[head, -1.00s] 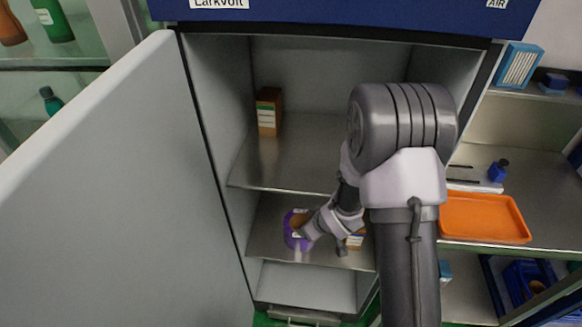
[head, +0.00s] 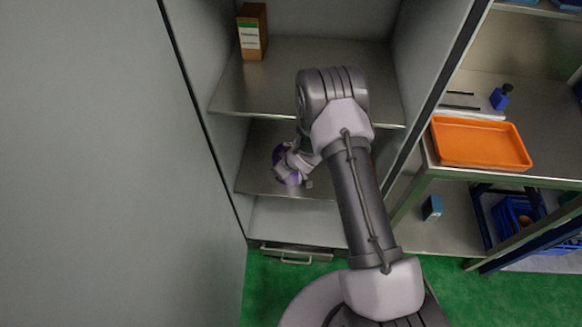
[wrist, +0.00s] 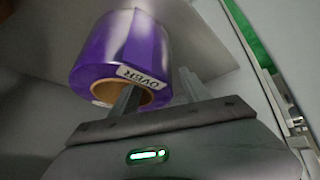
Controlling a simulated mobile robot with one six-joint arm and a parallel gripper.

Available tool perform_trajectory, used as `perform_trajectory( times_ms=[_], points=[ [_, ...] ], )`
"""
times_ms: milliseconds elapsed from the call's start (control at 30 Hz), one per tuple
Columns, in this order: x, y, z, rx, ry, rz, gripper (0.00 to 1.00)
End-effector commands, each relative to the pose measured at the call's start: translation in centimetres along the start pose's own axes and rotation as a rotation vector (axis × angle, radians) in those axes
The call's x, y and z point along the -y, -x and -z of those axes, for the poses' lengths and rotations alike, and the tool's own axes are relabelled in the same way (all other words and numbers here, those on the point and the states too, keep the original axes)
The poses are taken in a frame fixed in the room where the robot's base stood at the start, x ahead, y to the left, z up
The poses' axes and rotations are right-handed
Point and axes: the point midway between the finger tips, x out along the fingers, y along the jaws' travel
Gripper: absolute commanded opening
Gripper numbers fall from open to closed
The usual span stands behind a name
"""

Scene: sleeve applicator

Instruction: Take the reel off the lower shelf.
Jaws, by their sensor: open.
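The purple reel (head: 290,177) sits on the lower shelf (head: 260,150) of the open cabinet, mostly hidden behind my wrist in the head view. In the wrist view the reel (wrist: 120,55) shows its purple side, a brown core and a white label reading "OVER". My gripper (wrist: 158,92) is open at the reel. One finger overlaps the core opening and the other is beside the reel's outer side. I cannot tell whether either finger touches it.
The upper shelf (head: 300,85) lies above my wrist and holds a brown box (head: 252,32) at the back left. The open cabinet door (head: 90,170) fills the left. An orange tray (head: 480,143) is on the bench at right.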

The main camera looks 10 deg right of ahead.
Motion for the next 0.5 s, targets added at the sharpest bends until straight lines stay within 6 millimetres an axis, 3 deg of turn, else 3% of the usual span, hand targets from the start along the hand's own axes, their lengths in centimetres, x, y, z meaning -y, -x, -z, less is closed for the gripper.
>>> perform_trajectory(
  times_ms=[200, 400, 500],
  points=[
    [0.0, -0.07, 0.05, 0.001, -0.001, 0.0, 0.54],
    [0.0, -0.05, 0.06, 0.0, 0.0, 0.0, 0.15],
    [0.0, -0.05, 0.05, 0.0, 0.0, 0.0, 0.0]
  ],
)
